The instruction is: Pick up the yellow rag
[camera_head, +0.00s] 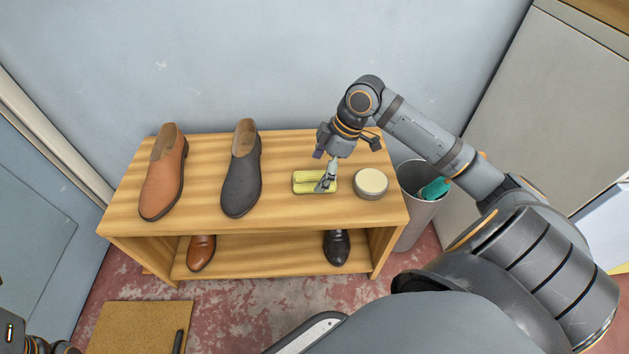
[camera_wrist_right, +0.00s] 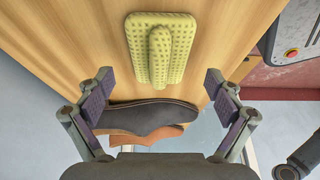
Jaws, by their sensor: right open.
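The yellow rag (camera_head: 302,184) lies on the top of the wooden shoe bench, right of the dark shoe and left of a round tin. It looks like a flat, dimpled yellow-green pad with a raised ridge along its middle in the right wrist view (camera_wrist_right: 178,65). My right gripper (camera_head: 321,170) is above the rag, and one finger hides part of it in the head view. In the right wrist view the two fingers (camera_wrist_right: 160,105) are spread wide with nothing between them, and the rag shows beyond them, toward the top. My left gripper is not visible; only part of my left arm shows at the bottom left.
On the bench top (camera_head: 285,150) stand a brown shoe (camera_head: 163,178), a grey shoe (camera_head: 241,175) and a round tin (camera_head: 370,183). Two shoes sit on the lower shelf. A bin (camera_head: 416,212) with a teal item stands at the right. The wall is close behind.

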